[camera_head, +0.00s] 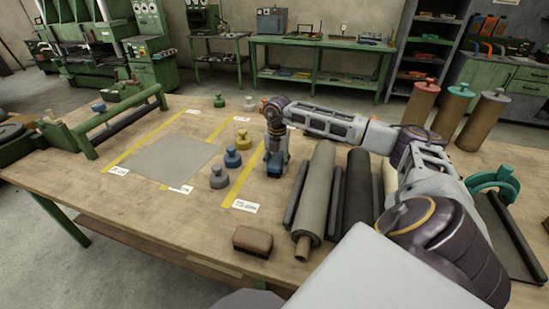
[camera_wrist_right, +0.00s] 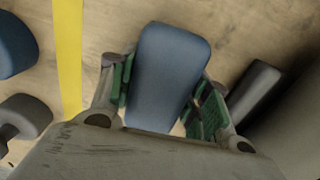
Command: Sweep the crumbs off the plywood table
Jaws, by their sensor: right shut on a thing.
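The plywood table (camera_head: 185,222) fills the lower head view; crumbs are too small to make out on it. My right gripper (camera_head: 275,165) reaches down at mid table, just right of a yellow tape strip. It is shut on a blue block-like thing, whose lower end (camera_head: 274,172) shows under the fingers. In the right wrist view the blue thing (camera_wrist_right: 167,75) sits between the green finger pads. Whether it touches the table I cannot tell. A brown block (camera_head: 252,240), perhaps a brush, lies near the front edge. My left gripper is not in view.
Several knobbed weights, including a blue one (camera_head: 232,158) and a grey one (camera_head: 218,178), stand left of the gripper. A grey sheet (camera_head: 176,158) lies between tape strips. A grey roll (camera_head: 316,190) and a black roll (camera_head: 357,190) lie to the right. A green frame (camera_head: 117,115) stands far left.

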